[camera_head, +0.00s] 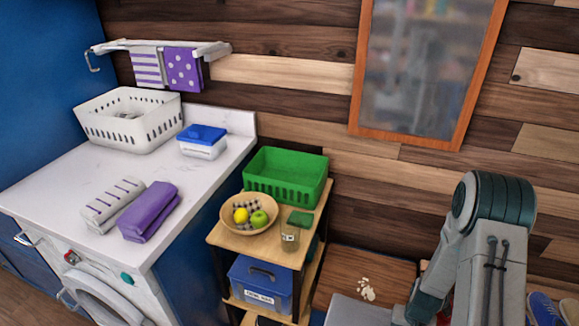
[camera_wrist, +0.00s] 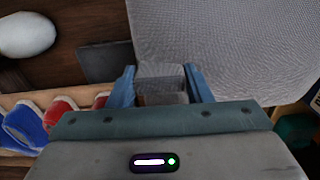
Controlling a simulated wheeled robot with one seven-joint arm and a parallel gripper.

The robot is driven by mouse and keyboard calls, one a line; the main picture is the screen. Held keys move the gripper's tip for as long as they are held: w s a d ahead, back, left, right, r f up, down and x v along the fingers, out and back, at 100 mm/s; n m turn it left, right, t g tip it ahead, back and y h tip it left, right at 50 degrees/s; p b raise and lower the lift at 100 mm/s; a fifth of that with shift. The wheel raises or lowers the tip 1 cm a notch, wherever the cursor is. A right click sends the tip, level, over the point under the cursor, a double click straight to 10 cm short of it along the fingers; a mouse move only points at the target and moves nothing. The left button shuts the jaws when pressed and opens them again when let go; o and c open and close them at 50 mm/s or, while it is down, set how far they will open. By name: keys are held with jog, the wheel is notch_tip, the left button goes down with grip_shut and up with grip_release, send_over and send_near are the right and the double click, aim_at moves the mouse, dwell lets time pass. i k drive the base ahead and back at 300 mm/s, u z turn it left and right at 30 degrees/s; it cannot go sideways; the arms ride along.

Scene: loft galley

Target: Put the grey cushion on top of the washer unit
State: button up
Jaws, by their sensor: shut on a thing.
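The grey cushion (camera_wrist: 225,45) fills the upper right of the wrist view, and its edge lies between the blue fingers of my gripper (camera_wrist: 162,82). My gripper is shut on it. In the head view a grey flat piece that looks like the cushion (camera_head: 355,313) shows at the bottom edge, partly cut off, beside my arm. The washer unit (camera_head: 65,190) stands at the left with a white marble-like top and a round door below. The cushion is apart from it, to its right and lower in the picture.
On the washer top are a white basket (camera_head: 128,125), a blue-lidded box (camera_head: 202,142), a striped towel (camera_head: 108,207) and a purple towel (camera_head: 149,212); bare top lies between them. A shelf with a green crate (camera_head: 286,178) and a fruit bowl (camera_head: 232,224) stands beside it.

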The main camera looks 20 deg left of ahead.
aim_at(92, 180)
jog(key=z, duration=1.7)
jog(key=k, duration=2.65)
jog(key=u, duration=1.75)
